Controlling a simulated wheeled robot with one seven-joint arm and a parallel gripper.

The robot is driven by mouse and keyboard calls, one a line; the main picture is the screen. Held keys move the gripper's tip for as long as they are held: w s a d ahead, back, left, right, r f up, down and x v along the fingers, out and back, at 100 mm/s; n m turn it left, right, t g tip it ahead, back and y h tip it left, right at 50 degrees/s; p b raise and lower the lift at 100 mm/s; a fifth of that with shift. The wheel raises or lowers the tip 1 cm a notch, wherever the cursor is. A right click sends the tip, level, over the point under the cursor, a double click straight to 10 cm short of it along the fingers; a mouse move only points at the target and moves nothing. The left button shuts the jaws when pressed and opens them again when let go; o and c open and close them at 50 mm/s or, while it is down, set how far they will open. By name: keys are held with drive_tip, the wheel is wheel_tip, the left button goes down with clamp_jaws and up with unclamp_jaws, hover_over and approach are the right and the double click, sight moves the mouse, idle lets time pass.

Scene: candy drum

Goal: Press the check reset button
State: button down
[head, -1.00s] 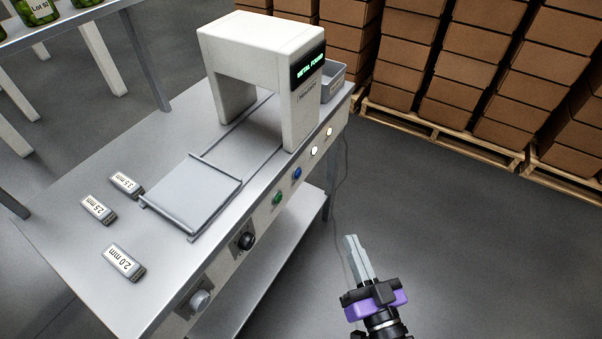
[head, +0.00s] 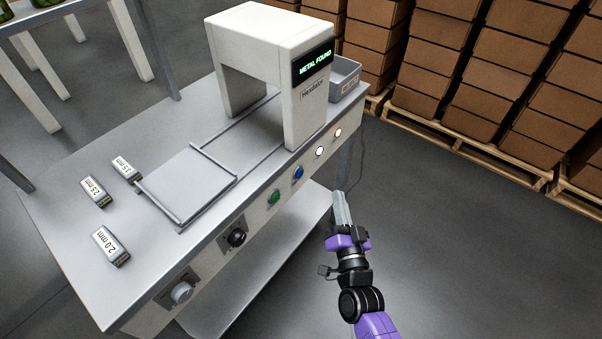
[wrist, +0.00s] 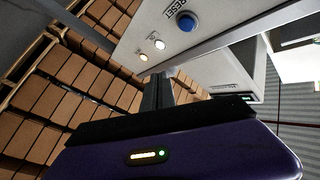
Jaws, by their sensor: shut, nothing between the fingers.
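The blue reset button (head: 298,172) is on the front panel of the metal detector table (head: 60,215), between a green button (head: 274,197) and a white lamp (head: 320,151). In the wrist view the blue button (wrist: 187,23) sits under the word RESET, up and right of my fingertips. My gripper (head: 338,196) is shut and empty. It is in front of the panel, to the right of and lower than the button in the head view, and apart from it. The detector display (head: 316,62) reads METAL FOUND in green.
A black knob (head: 236,238) and a grey knob (head: 181,292) are further along the panel. Three test blocks, one marked 2.0 mm (head: 110,246), lie on the tabletop. A grey bin (head: 345,80) stands behind the detector. Stacked boxes (head: 440,45) on pallets are at the back right. The floor beside the table is open.

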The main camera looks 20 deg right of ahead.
sight(299, 173)
drive_tip(key=w+a, duration=0.5)
drive_tip(key=w, duration=0.2)
drive_tip(key=shift+p, duration=0.35)
drive_tip(key=shift+w+a, duration=0.1)
drive_tip(key=shift+a, duration=0.05)
idle(2.0)
drive_tip(key=shift+w+a, duration=0.2)
drive_tip(key=shift+w, duration=0.1)
drive_tip(key=shift+w+a, duration=0.25)
drive_tip(key=shift+w, duration=0.1)
idle(0.7)
idle(0.4)
drive_tip(key=shift+s+d, duration=0.5)
drive_tip(key=shift+s, duration=0.2)
